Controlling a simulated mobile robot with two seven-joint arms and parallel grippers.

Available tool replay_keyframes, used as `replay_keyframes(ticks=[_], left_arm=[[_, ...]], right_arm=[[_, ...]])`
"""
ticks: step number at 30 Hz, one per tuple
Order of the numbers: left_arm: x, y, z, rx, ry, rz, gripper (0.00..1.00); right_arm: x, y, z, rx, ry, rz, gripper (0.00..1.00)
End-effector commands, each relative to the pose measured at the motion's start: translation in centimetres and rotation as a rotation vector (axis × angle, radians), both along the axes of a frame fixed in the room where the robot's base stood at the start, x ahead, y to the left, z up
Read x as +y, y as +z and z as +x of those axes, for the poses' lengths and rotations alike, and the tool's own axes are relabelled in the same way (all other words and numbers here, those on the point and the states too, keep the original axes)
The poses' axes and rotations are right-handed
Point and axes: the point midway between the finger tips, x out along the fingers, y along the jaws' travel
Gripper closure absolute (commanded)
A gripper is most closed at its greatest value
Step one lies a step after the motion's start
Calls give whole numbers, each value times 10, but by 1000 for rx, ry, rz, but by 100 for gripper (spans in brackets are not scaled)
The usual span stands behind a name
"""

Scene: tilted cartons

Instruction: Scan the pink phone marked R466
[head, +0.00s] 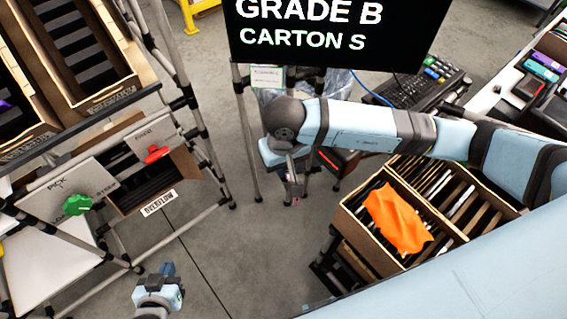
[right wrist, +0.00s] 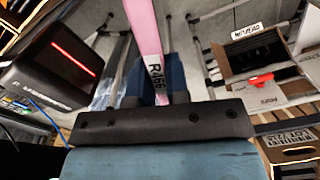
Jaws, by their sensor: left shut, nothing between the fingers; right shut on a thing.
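The pink phone (right wrist: 145,28) is seen edge-on in the right wrist view, with the label R466 on its near end. My right gripper (right wrist: 156,82) is shut on it, and the phone sticks out beyond the fingers. In the head view my right gripper (head: 293,180) points down over the floor, with a little pink showing at its tip. A black scanner box (right wrist: 58,62) with a glowing red line is to the left of the phone in the right wrist view, apart from it. My left gripper (head: 168,271) is shut and empty at the bottom of the head view.
A monitor (head: 310,35) reads GRADE B, CARTON S. Tilted cartons stand on a rack at left. A carton (head: 345,208) with an orange cloth (head: 397,220) stands at right. A box labelled OVERFLOW (head: 159,203) hangs on the left rack. The floor between is clear.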

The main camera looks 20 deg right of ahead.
Motion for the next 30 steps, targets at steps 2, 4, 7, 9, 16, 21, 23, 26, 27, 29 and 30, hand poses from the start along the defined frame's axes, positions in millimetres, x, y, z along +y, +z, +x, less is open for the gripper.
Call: replay_keyframes(ticks=[2, 4, 7, 9, 16, 21, 23, 26, 27, 29, 30], left_arm=[[0, 0, -1, 2, 1, 0, 100], [0, 1, -2, 3, 0, -1, 100], [0, 3, -3, 5, 0, 0, 100], [0, 5, -4, 6, 0, -1, 100], [0, 11, -4, 7, 0, 0, 100], [0, 13, -4, 7, 0, 0, 100], [0, 12, -4, 7, 0, 0, 100], [0, 12, -4, 7, 0, 0, 100], [0, 12, -4, 7, 0, 0, 100], [0, 12, -4, 7, 0, 0, 100], [0, 12, -4, 6, 0, -1, 100]], right_arm=[[0, 2, 0, -1, 0, 0, 100], [0, 5, 0, -2, 0, 0, 100], [0, 13, 0, -2, 1, 0, 100], [0, 20, 0, -2, 2, 0, 100], [0, 43, 1, -3, 0, 0, 100], [0, 51, 0, 0, 1, 0, 100], [0, 51, 0, 0, 1, 0, 100], [0, 50, 0, 0, 0, 0, 100], [0, 50, 0, 0, 0, 0, 100], [0, 50, 0, 0, 0, 0, 100], [0, 50, 0, 0, 0, 0, 100]])
